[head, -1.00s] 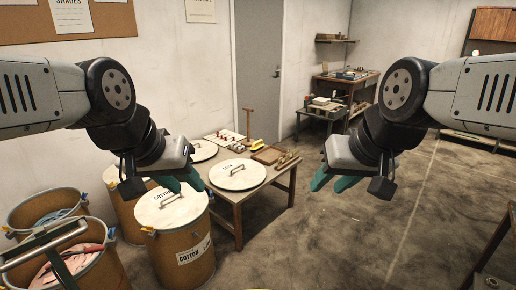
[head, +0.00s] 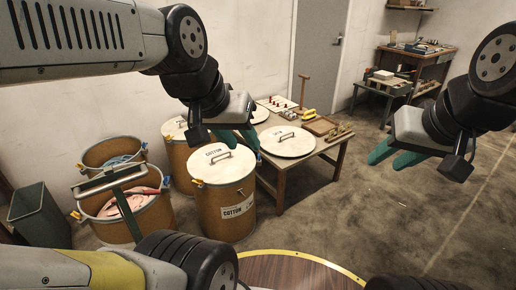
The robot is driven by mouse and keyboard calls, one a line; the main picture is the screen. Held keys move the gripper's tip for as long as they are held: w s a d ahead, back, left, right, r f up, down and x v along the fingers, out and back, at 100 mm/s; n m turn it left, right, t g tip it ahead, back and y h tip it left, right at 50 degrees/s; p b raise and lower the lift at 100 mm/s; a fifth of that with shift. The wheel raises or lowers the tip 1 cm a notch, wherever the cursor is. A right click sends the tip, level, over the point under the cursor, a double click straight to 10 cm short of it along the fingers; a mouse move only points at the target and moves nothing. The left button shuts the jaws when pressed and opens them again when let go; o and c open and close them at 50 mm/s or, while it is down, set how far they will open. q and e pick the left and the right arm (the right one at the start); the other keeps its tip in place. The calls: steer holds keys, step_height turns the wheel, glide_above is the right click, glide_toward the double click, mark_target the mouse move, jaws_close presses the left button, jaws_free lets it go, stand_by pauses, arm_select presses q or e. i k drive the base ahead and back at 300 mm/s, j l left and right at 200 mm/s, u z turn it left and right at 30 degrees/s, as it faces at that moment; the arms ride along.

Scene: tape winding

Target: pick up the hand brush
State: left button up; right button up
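I cannot make out a hand brush for certain. A small yellow item (head: 309,113) lies at the back of the low wooden table (head: 281,185), too small to identify. My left gripper (head: 239,138) has green fingers, parted and empty, and hangs in the air in front of the low table and the cotton barrel. My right gripper (head: 394,157) is parted and empty, in the air over the floor at the right.
A lidded cotton barrel (head: 225,202) stands left of the low table, which bears a round lid (head: 291,140) and a wooden tray (head: 320,125). A green bin (head: 40,215) is at far left. A round wooden top (head: 295,270) is at the bottom. Floor at right is open.

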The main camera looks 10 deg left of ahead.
mark_target(310, 116)
steer(key=i+l+z, duration=0.2)
steer(key=i+z, duration=0.15)
steer(key=i, duration=0.15)
steer(key=i+l+z, duration=0.1)
steer(key=i+z, duration=0.2)
steer(key=i, duration=0.2)
steer(key=i+z, duration=0.2)
steer(key=i, duration=1.35)
steer(key=i+l+u, duration=0.1)
steer(key=i+u, duration=0.35)
steer(key=i+l+u, duration=0.3)
steer(key=i+u, duration=0.2)
steer(key=i+l+u, duration=0.1)
steer(key=i+u, duration=0.15)
steer(key=u, duration=0.2)
steer(key=i+l+u, duration=0.2)
steer(key=u, duration=0.3)
steer(key=i+l+u, duration=0.25)
steer(key=u, duration=0.2)
steer(key=i+l+u, duration=0.15)
steer(key=l+u, duration=0.35)
steer(key=i+l+u, duration=0.1)
steer(key=l+u, duration=0.15)
steer(key=u, duration=0.2)
